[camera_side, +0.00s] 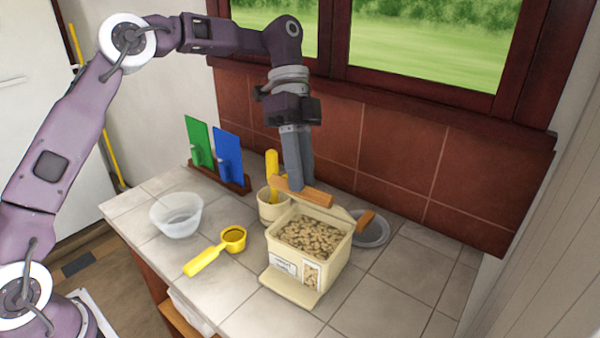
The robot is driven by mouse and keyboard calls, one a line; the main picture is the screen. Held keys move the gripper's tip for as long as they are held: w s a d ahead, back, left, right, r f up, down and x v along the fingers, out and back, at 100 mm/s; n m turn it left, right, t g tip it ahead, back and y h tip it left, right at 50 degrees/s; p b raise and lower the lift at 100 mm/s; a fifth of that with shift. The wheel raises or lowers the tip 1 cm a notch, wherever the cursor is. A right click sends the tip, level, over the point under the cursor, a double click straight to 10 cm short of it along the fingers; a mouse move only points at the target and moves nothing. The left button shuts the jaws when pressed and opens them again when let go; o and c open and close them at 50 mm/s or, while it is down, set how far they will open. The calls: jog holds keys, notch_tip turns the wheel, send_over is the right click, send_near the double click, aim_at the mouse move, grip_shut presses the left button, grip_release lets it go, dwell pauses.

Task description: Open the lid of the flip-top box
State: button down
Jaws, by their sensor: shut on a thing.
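The flip-top box (336,262) is a cream, square-sided bin standing on the tiled counter. Its top shows open, with brown nuts or beans inside. A label and a small picture are on its front, and a cream ledge sticks out at its front foot. A rounded cream edge shows behind the box; I cannot tell whether it is the lid. My gripper (304,180) points down at the box's back left rim. Its fingers are shut on a wooden bar (316,196) just above that rim. The exact contact is partly hidden.
A yellow scoop (208,258) and a clear bowl (176,216) lie to the left. A cream pot (272,208) with a yellow handle stands close behind the box. A grey dish (376,236) is at its right. Green and blue boards stand behind. The counter's front right is clear.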

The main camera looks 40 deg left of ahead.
dwell(0.8)
jog(key=c, duration=1.6)
grip_release()
jog(key=shift+o, duration=0.2)
jog(key=v, duration=0.7)
